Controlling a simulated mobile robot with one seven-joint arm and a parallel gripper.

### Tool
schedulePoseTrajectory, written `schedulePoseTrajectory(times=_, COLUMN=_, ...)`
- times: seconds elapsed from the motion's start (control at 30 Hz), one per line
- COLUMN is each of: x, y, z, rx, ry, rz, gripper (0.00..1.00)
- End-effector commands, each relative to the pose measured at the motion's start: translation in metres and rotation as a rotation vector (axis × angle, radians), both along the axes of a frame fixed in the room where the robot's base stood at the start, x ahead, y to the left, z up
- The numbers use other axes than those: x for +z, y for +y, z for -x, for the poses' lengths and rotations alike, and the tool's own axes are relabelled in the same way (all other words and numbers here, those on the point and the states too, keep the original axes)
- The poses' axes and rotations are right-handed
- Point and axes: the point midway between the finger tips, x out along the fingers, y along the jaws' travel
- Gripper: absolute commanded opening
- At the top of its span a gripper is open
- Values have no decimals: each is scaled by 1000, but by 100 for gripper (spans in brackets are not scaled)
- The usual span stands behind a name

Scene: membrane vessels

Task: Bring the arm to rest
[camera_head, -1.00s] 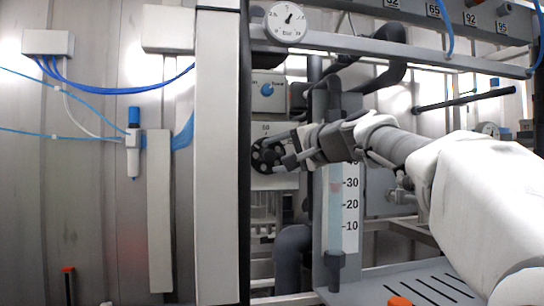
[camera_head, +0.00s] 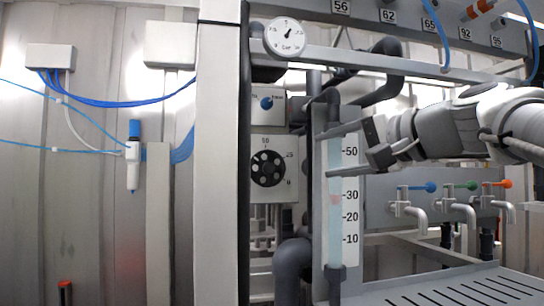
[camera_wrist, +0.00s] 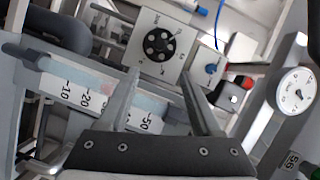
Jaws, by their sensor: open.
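My gripper (camera_head: 350,153) is in front of the scaled sight tube at the middle of the head view, with my arm reaching in from the right edge. In the wrist view its two fingers (camera_wrist: 160,100) are spread apart with nothing between them. The black dial knob (camera_head: 268,168) is on its grey plate to the left of my gripper, apart from it. The knob also shows beyond the fingers in the wrist view (camera_wrist: 160,44). The scaled tube (camera_head: 336,235) is partly hidden behind my gripper.
A round pressure gauge (camera_head: 286,37) sits above on the frame. A slotted grey tray (camera_head: 460,290) is at the lower right. A pale upright post (camera_head: 222,160) stands left of the dial.

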Motion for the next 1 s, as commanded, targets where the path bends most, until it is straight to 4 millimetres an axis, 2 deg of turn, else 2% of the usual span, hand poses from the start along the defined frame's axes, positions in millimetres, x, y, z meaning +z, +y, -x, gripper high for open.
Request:
schedulePoseTrajectory(times=0.4, x=-2, y=0, z=0, rx=-1, ry=5, rz=6, gripper=66)
schedulePoseTrajectory(times=0.53, x=-20, y=5, z=9, rx=-1, ry=48, rz=71, gripper=66)
schedulePoseTrajectory(times=0.67, x=-68, y=14, z=31, rx=10, ry=143, rz=234, gripper=66)
schedulePoseTrajectory(times=0.83, x=-149, y=20, z=79, rx=58, ry=274, rz=526, gripper=66)
schedulePoseTrajectory(times=1.0, x=-220, y=13, z=133, rx=131, ry=371, rz=828, gripper=66)
